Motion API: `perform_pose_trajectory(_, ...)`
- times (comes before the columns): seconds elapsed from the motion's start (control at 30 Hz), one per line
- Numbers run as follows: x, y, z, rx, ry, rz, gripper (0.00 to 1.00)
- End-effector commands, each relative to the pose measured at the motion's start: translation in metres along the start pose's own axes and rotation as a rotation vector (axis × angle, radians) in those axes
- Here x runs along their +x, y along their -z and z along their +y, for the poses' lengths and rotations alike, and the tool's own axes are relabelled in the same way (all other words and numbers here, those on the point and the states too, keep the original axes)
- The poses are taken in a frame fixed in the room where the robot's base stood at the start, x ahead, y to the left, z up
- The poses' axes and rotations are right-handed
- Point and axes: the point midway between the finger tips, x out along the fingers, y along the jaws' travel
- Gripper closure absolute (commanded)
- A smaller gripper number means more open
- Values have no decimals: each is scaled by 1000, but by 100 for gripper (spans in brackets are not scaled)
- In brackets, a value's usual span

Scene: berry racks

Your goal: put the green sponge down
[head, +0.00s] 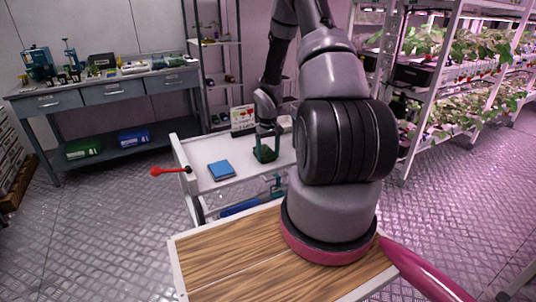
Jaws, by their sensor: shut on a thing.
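My gripper (266,146) points down over the white top of the cart (205,150). It is shut on the dark green sponge (266,155), which is small in the picture and partly hidden by the fingers. The sponge is at or just above the cart top; I cannot tell whether it touches it. A flat blue sponge or pad (221,170) lies on the cart top to the left of my gripper. My arm hides the right part of the cart.
A picture card or box (243,119) stands behind my gripper. A red-knobbed lever (157,171) sticks out left of the cart. A workbench (105,90) stands back left, plant racks (440,90) at right. The cart top around the blue pad is clear.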

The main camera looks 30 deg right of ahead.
Motion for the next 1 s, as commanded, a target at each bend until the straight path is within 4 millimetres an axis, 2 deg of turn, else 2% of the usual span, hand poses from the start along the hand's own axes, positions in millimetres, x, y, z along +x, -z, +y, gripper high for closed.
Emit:
perform_pose_trajectory(0.17, 3, 0, 0, 0, 0, -1, 100)
perform_pose_trajectory(0.2, 3, 0, 0, 0, 0, -1, 14)
perform_pose_trajectory(0.23, 3, 0, 0, 0, 0, -1, 3)
perform_pose_trajectory(0.27, 3, 0, 0, 0, 0, -1, 0)
perform_pose_trajectory(0.5, 2, 0, 0, 1, 0, 0, 0)
perform_pose_trajectory(0.63, -10, 1, 1, 2, -1, 1, 0)
perform_pose_trajectory(1.0, -86, 1, 1, 3, -1, 4, 0)
